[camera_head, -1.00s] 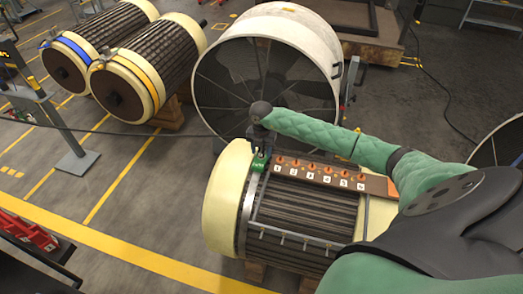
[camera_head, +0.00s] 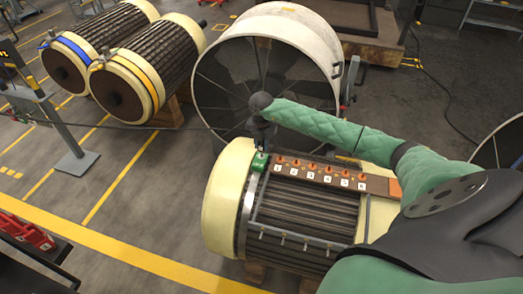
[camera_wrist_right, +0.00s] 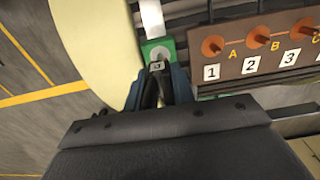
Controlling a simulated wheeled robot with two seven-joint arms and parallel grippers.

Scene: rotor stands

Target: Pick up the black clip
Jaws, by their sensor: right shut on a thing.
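The black clip (camera_wrist_right: 157,68) is small and dark with a pale mark on its end. My right gripper (camera_wrist_right: 158,88) is shut on it in the right wrist view. In the head view my right gripper (camera_head: 262,138) points down just above a green block (camera_head: 259,162) at the left end of the numbered strip. The green block also shows in the right wrist view (camera_wrist_right: 148,47), with a pale round spot beyond the clip. The clip looks raised off the block, though the small gap is hard to judge. The fingers partly hide the clip. My left gripper is out of view.
A brown strip (camera_head: 380,184) with orange pegs and number labels lies along the top of the rotor (camera_head: 310,208). A large fan ring (camera_head: 285,22) stands close behind. Two more rotors (camera_head: 103,82) lie at the left. Floor between them is clear.

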